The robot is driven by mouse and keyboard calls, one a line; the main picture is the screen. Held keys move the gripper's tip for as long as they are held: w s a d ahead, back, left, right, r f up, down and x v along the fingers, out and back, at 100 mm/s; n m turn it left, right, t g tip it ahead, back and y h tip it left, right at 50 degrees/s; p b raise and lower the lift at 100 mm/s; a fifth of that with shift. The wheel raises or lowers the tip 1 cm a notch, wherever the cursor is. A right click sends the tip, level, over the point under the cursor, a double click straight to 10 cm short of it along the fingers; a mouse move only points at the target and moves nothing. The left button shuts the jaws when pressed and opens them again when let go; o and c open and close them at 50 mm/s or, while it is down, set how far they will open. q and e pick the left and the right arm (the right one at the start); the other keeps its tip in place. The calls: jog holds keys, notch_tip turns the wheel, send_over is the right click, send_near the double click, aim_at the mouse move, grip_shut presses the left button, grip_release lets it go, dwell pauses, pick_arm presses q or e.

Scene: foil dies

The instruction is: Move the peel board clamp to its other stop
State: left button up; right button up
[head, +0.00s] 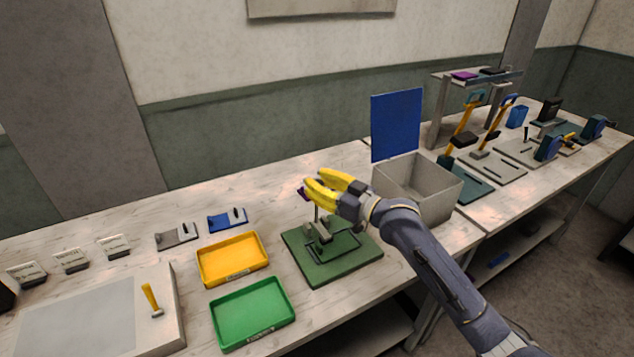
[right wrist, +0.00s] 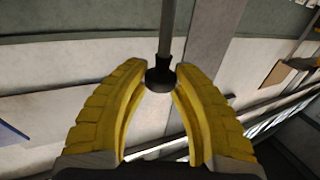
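A pale board (head: 166,328) with a grey sheet stands at the front left. A clamp with an upright, slightly tilted yellow handle (head: 151,297) sits at its right part; it looks like the peel board clamp. My right gripper (head: 309,186) is far to its right, above a green fixture (head: 334,274). Its yellow fingers are apart. In the right wrist view a grey rod with a dark knob (right wrist: 161,80) shows between the fingertips (right wrist: 162,68); whether they touch it is unclear. My left gripper is not seen.
A yellow tray (head: 232,281) and a green tray (head: 218,340) lie between board and fixture. Small grey and blue (head: 227,219) plates lie behind them. An open grey box (head: 450,199) with a raised blue lid (head: 396,125) stands right of the gripper. More tools crowd the right bench.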

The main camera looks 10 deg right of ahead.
grip_shut()
